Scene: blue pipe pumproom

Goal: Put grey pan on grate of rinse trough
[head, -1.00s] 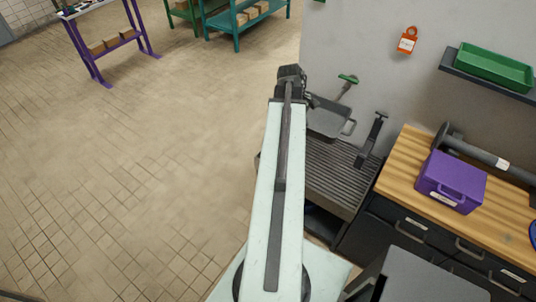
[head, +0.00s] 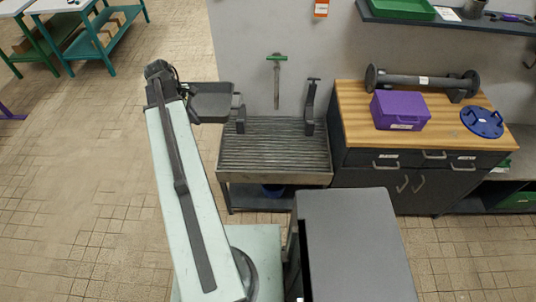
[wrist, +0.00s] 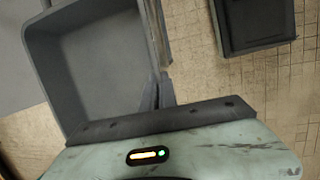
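My gripper (head: 184,92) is at the pan's left edge in the head view. In the wrist view the fingers (wrist: 157,95) are closed on the rim of the pan (wrist: 100,65), whose inside is empty. The pan hangs in the air, left of the rinse trough's back corner. The trough's ribbed grate (head: 273,150) is bare, with dark upright brackets at its back left and back right.
To the right, a wooden-topped cabinet (head: 350,125) bears a purple box (head: 400,110), a flanged pipe (head: 425,81) and a blue disc (head: 482,122). Open tiled floor lies left. A dark grey block (head: 352,240) stands in front.

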